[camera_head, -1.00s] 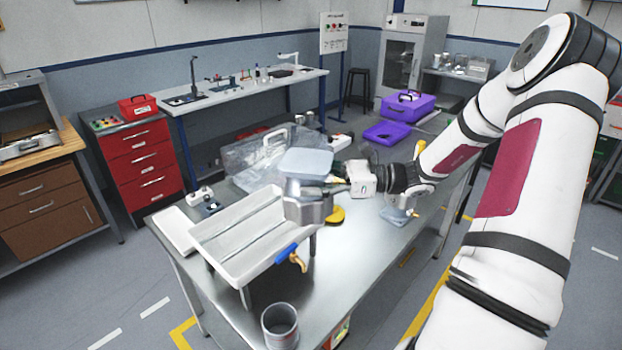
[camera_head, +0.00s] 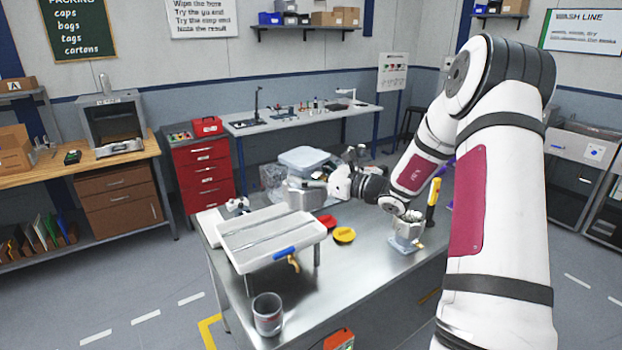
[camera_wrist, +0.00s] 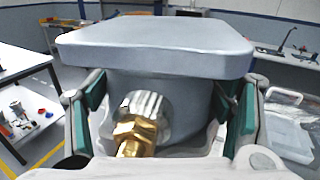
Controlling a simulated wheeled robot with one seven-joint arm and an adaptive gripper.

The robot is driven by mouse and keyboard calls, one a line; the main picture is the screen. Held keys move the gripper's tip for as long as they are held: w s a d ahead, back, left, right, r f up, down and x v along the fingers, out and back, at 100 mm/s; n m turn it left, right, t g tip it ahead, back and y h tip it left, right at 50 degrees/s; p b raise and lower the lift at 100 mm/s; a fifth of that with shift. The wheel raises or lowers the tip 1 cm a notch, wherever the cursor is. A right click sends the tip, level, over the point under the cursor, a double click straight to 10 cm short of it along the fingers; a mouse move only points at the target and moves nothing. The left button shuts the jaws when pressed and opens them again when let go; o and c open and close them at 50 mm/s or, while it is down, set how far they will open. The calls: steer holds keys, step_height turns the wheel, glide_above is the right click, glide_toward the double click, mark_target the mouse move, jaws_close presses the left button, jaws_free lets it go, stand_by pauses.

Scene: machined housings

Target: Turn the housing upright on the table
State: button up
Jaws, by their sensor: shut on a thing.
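The grey metal housing (camera_head: 305,196) is held by my gripper (camera_head: 322,188), above the back right part of a white tray on the table (camera_head: 370,280). In the wrist view the housing (camera_wrist: 155,45) shows a broad flat plate on top, a round body below it and a brass fitting (camera_wrist: 135,132) pointing toward the camera. Green-padded fingers sit on both sides of the body, and my gripper (camera_wrist: 165,110) is shut on it. The plate looks about level. The housing's underside is hidden, and I cannot tell its exact height above the tray.
The white tray (camera_head: 235,240), with a blue-handled brass tap, stands on legs at the left. A grey cup (camera_head: 268,315) stands in front. Red and yellow round pieces (camera_head: 344,235) lie right of the tray. Another metal part (camera_head: 407,232) stands farther right. The table's front middle is clear.

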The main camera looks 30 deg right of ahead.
steer(key=n+b, duration=0.1)
steer(key=n, duration=0.4)
steer(key=shift+w, duration=0.15)
steer(key=n+b, duration=0.2)
steer(key=n, duration=0.2)
steer(key=shift+n, duration=0.3)
steer(key=n+b, duration=0.2)
steer(key=n, duration=0.3)
steer(key=n+b, duration=0.3)
steer(key=n, duration=0.1)
steer(key=shift+n, duration=0.4)
steer(key=n+b, duration=0.4)
steer(key=shift+n+b, duration=0.6)
steer(key=shift+b, duration=0.3)
steer(key=n+b, duration=0.2)
steer(key=b, duration=0.3)
steer(key=shift+n, duration=0.4)
steer(key=n+b, duration=0.5)
steer(key=b, duration=0.5)
steer(key=shift+f+b, duration=0.1)
steer(key=shift+b, duration=0.2)
steer(key=n+b, duration=0.2)
steer(key=b, duration=0.3)
